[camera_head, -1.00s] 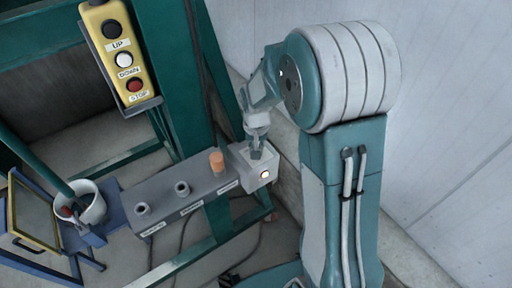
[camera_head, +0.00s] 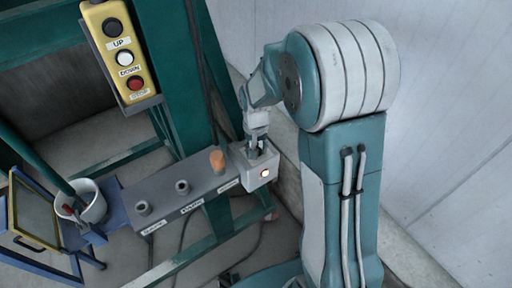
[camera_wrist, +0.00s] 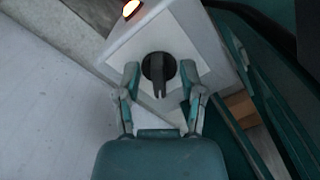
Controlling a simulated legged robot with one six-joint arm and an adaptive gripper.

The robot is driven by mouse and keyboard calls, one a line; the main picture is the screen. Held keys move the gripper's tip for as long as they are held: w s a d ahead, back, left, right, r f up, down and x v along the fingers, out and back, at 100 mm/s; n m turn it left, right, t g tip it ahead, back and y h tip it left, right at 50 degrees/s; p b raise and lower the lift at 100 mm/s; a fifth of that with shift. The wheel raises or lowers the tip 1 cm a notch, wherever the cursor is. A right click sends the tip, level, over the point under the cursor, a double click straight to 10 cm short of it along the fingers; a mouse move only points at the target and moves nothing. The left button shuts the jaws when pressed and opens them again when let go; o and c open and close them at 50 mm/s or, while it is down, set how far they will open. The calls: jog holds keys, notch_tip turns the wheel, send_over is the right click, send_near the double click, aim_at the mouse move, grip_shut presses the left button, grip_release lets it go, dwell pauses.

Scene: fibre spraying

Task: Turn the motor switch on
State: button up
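The motor switch is a black rotary knob (camera_wrist: 159,72) with a raised grip bar on the face of a light grey box (camera_wrist: 205,40). In the head view the box (camera_head: 262,176) sits at the right end of a grey panel, and my gripper hides most of the knob. A small lamp (camera_wrist: 131,8) glows on the box; in the head view the lamp (camera_head: 265,173) looks reddish with a bright middle. My gripper (camera_wrist: 159,75) is open, with one finger on each side of the knob. Small gaps seem to separate the fingers from the grip bar.
The grey panel (camera_head: 165,193) carries an orange knob (camera_head: 217,161) and two grey knobs with labels. A yellow UP/DOWN/STOP pendant (camera_head: 119,55) hangs upper left. A white bucket (camera_head: 93,207) stands lower left. A pale wall (camera_head: 450,130) is on the right.

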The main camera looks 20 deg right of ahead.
jog(key=shift+w+r, duration=0.1)
notch_tip(320, 180, up, 12)
dwell(0.5)
